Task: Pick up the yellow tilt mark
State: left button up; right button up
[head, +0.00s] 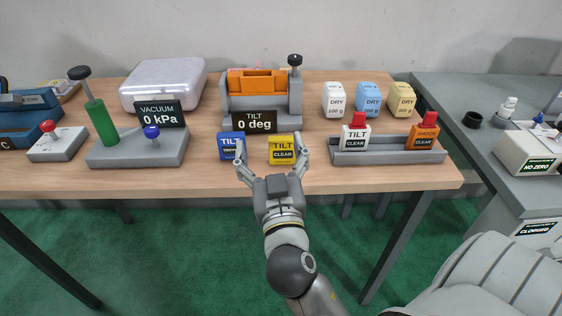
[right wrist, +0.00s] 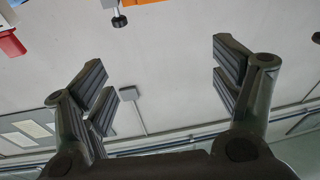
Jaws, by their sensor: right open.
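The yellow tilt mark (head: 283,143) is a small yellow block with a black "CLEAR" band, standing near the front edge of the wooden table (head: 200,178). My right gripper (head: 271,161) is open and empty at the table's front edge, just in front of it. In the head view, its left finger overlaps the blue tilt block (head: 231,140) and its right finger is by the yellow mark's right side. I cannot tell whether either finger touches. The open jaws also show in the right wrist view (right wrist: 170,85), where the yellow mark is not seen. My left gripper is not in view.
The orange tilt fixture (head: 258,82) with its "0 deg" display (head: 255,122) stands behind the mark. A grey rack (head: 385,158) with a white and an orange red-topped block is to the right. The vacuum station (head: 125,155) is left. Bare tabletop separates the mark from the rack.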

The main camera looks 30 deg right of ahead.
aim_at(283, 142)
jog(key=d+f+g, duration=0.1)
jog(key=w+d+f+m+g+p, duration=0.1)
jog(key=d+f, duration=0.1)
jog(key=w+d+f+m+g+h, duration=0.1)
jog(key=d, duration=0.1)
jog(key=shift+f, duration=0.35)
jog(key=shift+w+d+p, duration=0.25)
jog(key=shift+w+p, duration=0.25)
jog(key=shift+w, duration=0.1)
jog(key=x, duration=0.3)
jog(key=p+x, duration=0.1)
jog(key=shift+w+f, duration=0.2)
jog(key=shift+f, duration=0.1)
jog(key=shift+s, duration=0.1)
jog(key=c, duration=1.1)
